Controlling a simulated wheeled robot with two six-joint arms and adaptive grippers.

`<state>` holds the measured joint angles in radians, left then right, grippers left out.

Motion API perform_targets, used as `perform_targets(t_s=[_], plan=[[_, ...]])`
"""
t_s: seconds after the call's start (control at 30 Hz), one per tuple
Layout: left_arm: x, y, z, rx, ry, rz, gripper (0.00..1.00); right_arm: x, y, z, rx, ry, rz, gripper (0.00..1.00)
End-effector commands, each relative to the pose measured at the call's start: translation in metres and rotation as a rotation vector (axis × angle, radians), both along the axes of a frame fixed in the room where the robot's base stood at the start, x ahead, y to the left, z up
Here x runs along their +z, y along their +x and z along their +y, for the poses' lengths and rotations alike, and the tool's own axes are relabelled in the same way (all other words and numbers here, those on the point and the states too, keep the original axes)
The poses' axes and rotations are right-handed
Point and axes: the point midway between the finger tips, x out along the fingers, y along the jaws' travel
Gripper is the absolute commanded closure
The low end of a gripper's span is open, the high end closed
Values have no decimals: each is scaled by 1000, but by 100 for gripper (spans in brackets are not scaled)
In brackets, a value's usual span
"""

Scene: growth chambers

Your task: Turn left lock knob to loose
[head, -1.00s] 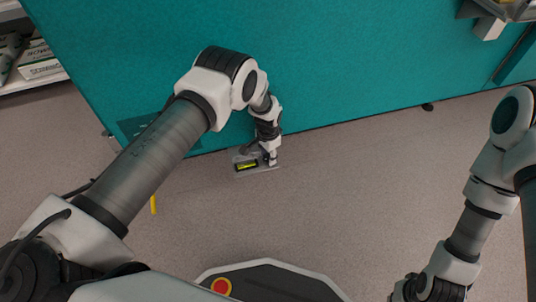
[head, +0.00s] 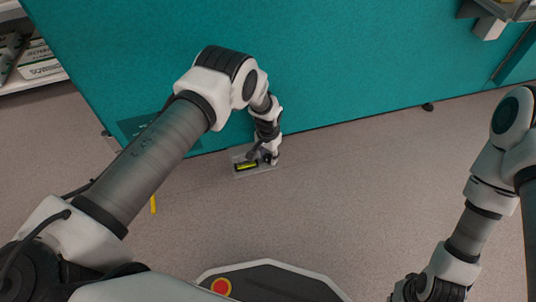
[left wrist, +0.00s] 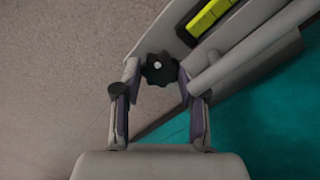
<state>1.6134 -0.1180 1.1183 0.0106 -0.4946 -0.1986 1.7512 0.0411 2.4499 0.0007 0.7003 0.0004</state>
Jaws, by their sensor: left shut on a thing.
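A dark, lobed lock knob (left wrist: 158,68) shows in the left wrist view, beside a grey fixture (left wrist: 255,40) that carries a bright yellow-green strip (left wrist: 212,16). My left gripper (left wrist: 157,74) is shut on the knob, with one fingertip on each side of it. In the head view, my left gripper (head: 269,156) is low at the foot of the teal panel, at the right side of the grey fixture (head: 268,167). The knob is mostly hidden by the gripper there. My right arm comes down at the right, and its fingers are out of the picture.
A large teal panel (head: 330,70) stands behind the fixture. A shelf with packages (head: 38,62) is at the upper left. A thin yellow piece (head: 153,204) shows by my left arm. The speckled floor (head: 340,200) is clear in front and to the right.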

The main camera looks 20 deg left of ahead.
Motion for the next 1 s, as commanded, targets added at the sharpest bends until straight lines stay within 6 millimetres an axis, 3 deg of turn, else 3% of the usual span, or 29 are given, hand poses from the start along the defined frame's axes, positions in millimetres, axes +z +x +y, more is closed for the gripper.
perform_targets(t_s=[0.03, 0.1, 0.67, 0.77, 1.0], plan=[[0, 0, 0, 0, 0, 0, 52, 0, 0, 0, 0, 0, 0, 100], [0, 0, 0, 0, 0, 0, 34, 0, 0, 0, 0, 0, 0, 100], [0, 0, 0, -36, 0, 1, 34, 0, 0, 0, 0, 0, 0, 100], [0, 0, 0, -130, 0, 0, 34, 1, 0, 0, 0, 0, 0, 100], [0, 0, 0, -560, 0, 0, 34, 4, 0, 0, 0, 0, 0, 100]])
